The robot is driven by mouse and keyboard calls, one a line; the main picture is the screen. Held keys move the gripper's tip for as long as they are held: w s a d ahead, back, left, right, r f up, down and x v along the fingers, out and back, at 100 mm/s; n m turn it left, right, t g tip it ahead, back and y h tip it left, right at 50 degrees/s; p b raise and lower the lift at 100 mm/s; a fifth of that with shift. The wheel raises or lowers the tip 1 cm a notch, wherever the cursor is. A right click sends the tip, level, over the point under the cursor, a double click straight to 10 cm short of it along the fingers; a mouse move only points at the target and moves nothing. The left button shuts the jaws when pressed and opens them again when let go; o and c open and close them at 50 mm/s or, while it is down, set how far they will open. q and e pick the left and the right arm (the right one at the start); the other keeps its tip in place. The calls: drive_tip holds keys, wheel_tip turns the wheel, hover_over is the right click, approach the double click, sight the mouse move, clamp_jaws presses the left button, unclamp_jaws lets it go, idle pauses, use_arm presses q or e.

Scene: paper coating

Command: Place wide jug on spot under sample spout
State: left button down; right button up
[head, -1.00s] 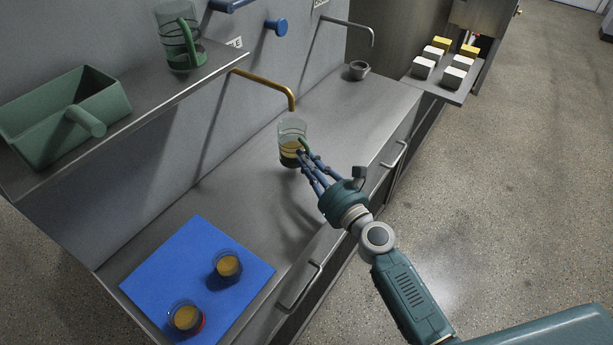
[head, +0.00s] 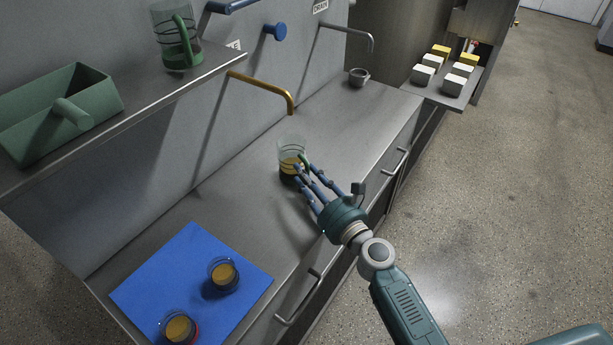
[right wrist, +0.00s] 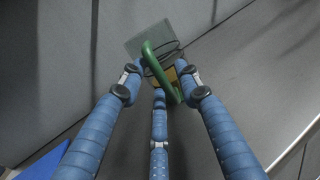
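The wide jug (head: 291,150) is clear glass with dark bands, a green handle and yellow-orange liquid low inside. My left gripper is not in view.
A blue mat (head: 175,270) holds two small glasses of orange-brown liquid (head: 223,274). A shelf (head: 120,105) carries a green bin (head: 55,115) and another green-handled jug (head: 175,40). A grey spout (head: 350,28) and small cup (head: 358,76) are farther back. The counter between is clear.

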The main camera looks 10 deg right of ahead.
drive_tip(key=shift+r, duration=0.25)
drive_tip(key=b+v, duration=0.1)
drive_tip(key=v, duration=1)
drive_tip(key=shift+f+b, duration=0.2)
drive_tip(key=shift+b, duration=0.2)
drive_tip(key=shift+s+d+r, duration=0.15)
drive_tip(key=shift+s+d, duration=0.1)
drive_tip(key=shift+s, duration=0.2)
